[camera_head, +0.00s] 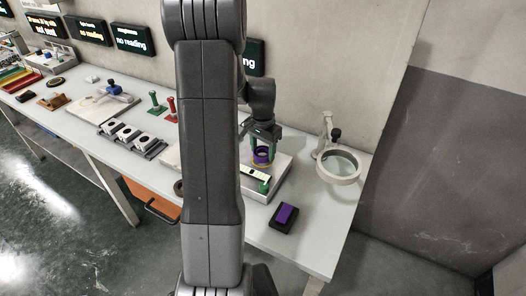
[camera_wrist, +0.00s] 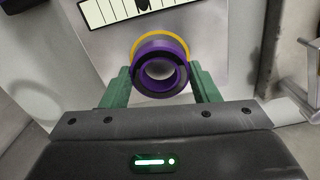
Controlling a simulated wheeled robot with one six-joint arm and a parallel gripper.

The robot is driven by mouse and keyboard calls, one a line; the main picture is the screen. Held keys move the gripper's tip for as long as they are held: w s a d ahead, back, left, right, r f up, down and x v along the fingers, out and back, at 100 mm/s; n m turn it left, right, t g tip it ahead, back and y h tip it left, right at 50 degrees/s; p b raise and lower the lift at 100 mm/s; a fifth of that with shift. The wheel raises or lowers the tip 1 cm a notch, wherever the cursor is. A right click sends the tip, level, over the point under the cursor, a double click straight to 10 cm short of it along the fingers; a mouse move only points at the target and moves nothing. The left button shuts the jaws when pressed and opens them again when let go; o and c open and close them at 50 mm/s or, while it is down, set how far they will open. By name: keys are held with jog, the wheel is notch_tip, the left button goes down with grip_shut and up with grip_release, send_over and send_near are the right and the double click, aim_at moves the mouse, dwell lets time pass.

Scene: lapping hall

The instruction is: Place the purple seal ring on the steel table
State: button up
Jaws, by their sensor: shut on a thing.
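The purple seal ring (camera_wrist: 160,68) is between the green fingertips of my gripper (camera_wrist: 163,85), which is shut on it. In the head view the ring (camera_head: 262,155) is low over a grey metal platform (camera_head: 281,173) on the bench. A yellow ring-shaped edge (camera_wrist: 150,39) shows just behind the purple ring; I cannot tell whether the ring touches the platform. The platform's bare surface also shows in the wrist view (camera_wrist: 110,50). I cannot tell for certain whether this platform is the steel table.
A white strip with dark marks (camera_head: 256,173) lies on the platform near a green knob (camera_head: 264,187). A dark box with a purple top (camera_head: 285,215) is in front. A ring magnifier (camera_head: 340,166) stands right. White-topped blocks (camera_head: 127,133) and green and red pieces (camera_head: 155,102) are left.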

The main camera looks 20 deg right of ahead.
jog(key=shift+f, duration=0.65)
jog(key=shift+f, duration=0.2)
jog(key=o, duration=1)
jog(key=shift+r, duration=0.1)
notch_tip(320, 180, up, 12)
jog(key=shift+r, duration=0.15)
